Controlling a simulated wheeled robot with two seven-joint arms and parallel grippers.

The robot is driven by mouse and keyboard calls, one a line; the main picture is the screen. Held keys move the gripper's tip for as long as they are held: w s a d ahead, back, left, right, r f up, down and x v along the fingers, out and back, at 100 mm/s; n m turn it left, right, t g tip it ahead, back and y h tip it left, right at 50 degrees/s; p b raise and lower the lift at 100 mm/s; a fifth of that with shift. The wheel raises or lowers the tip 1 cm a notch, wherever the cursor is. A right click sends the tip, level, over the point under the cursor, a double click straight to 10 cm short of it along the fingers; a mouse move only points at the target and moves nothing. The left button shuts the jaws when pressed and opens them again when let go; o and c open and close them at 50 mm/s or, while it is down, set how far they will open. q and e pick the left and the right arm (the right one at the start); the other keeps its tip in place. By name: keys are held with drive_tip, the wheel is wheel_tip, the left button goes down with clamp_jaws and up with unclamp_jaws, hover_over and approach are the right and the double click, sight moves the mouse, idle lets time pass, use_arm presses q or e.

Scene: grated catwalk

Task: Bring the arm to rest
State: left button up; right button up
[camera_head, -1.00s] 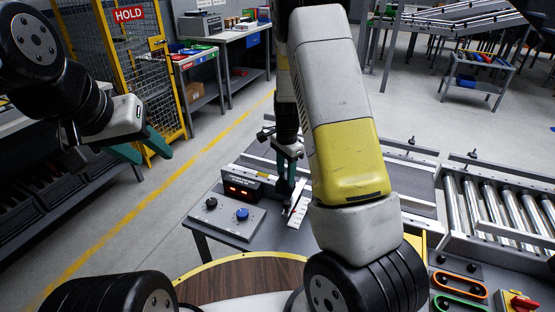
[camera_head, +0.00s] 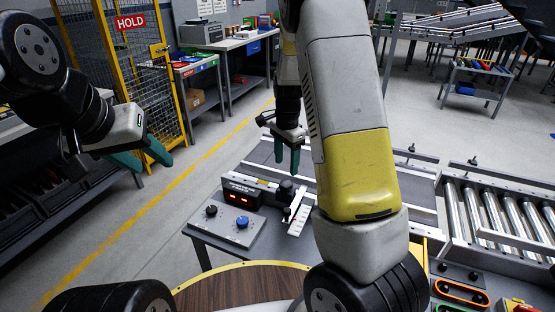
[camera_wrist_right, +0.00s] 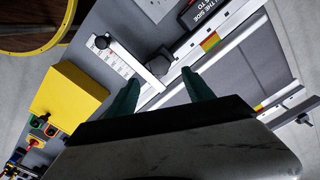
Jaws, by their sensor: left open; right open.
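My right gripper (camera_head: 287,160) hangs above the grey table, fingers pointing down, open and empty. In the right wrist view its two green fingertips (camera_wrist_right: 159,88) stand apart, with a dark knob (camera_wrist_right: 160,62) and a white scale plate (camera_wrist_right: 125,62) below and between them. In the head view the scale plate (camera_head: 299,212) lies under the gripper, apart from it. My left gripper (camera_head: 150,160) is at the left, over the floor, open with its green fingers apart, and it holds nothing. My right arm's yellow and grey links hide part of the bench behind them.
A roller conveyor (camera_head: 500,215) stands at the right. A yellow cage (camera_head: 140,70) stands at the back left. Bare floor lies between cage and table.

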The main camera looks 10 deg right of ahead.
drive_tip(key=shift+r, duration=0.2)
drive_tip(key=s+a+r+n+t+y, duration=0.1)
drive_tip(key=s+r+n+t+y, duration=0.15)
drive_tip(key=s+r+n, duration=0.7)
drive_tip(key=s+r+n+t, duration=0.3)
drive_tip(key=s+r, duration=0.8)
drive_tip(key=s, duration=0.4)
drive_tip(key=shift+a+r+n+t, duration=0.35)
drive_tip(key=shift+a+n, duration=0.1)
drive_tip(key=shift+n, duration=0.1)
drive_tip(key=shift+c, duration=0.3)
